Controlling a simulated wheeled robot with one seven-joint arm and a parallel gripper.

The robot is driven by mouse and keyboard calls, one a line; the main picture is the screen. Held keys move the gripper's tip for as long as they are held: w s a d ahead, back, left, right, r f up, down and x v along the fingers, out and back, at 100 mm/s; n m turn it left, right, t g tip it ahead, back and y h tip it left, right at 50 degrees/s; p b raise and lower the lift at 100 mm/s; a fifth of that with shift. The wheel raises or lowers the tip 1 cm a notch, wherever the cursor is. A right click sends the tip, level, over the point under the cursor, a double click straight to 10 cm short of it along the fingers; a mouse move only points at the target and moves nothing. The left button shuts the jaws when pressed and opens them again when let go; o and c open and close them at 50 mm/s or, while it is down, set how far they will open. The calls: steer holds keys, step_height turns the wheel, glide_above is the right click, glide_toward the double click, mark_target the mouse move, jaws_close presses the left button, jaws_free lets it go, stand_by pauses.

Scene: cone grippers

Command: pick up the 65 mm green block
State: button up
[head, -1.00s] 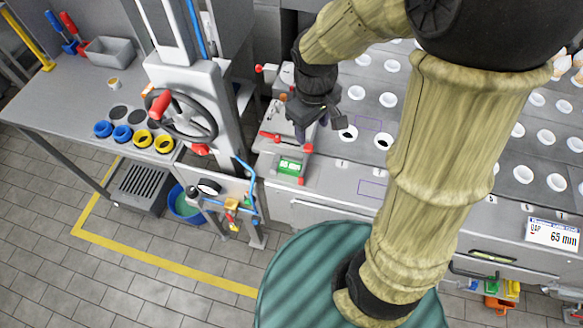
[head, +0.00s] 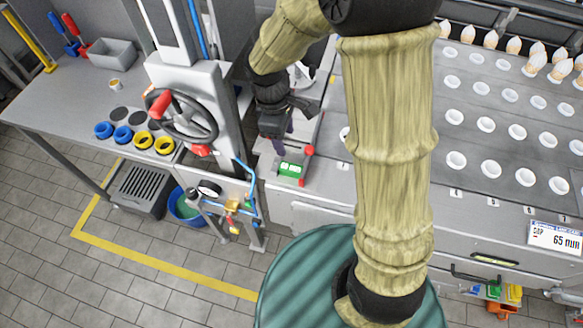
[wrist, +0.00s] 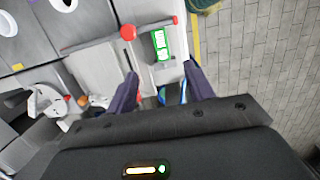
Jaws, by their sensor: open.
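The green block (head: 290,169), with pale markings on its top, sits in a small grey fixture at the left front of the machine. It also shows in the wrist view (wrist: 161,44), beyond my fingertips and roughly in line with the gap between them. My gripper (head: 281,146) is above and slightly left of the block in the head view. In the wrist view my gripper (wrist: 160,74) has its two dark fingers spread wide with no object held between them. The block appears apart from both fingers.
Red knobs (head: 309,150) stand beside the block; one red ball (wrist: 128,33) is near the left finger in the wrist view. A steering-wheel stand (head: 185,115) rises to the left. A panel with white cups (head: 485,124) lies right. A sign (head: 555,236) reads 65 mm.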

glide_above(291, 168)
steer(key=f, duration=0.6)
steer(key=shift+w+a+f+p, duration=0.25)
steer(key=shift+a+f+p, duration=0.05)
steer(key=shift+f, duration=0.1)
steer(key=shift+a+f, duration=0.15)
steer(key=shift+f, duration=0.1)
steer(key=shift+s, duration=0.15)
steer(key=shift+d+f+p, duration=0.2)
steer(key=shift+f+p, duration=0.2)
steer(key=shift+f, duration=0.9)
steer(key=shift+d+f+p, duration=0.15)
steer(key=shift+f+p, duration=0.2)
steer(key=shift+f, duration=0.95)
steer(key=shift+c, duration=0.2)
jaws_close()
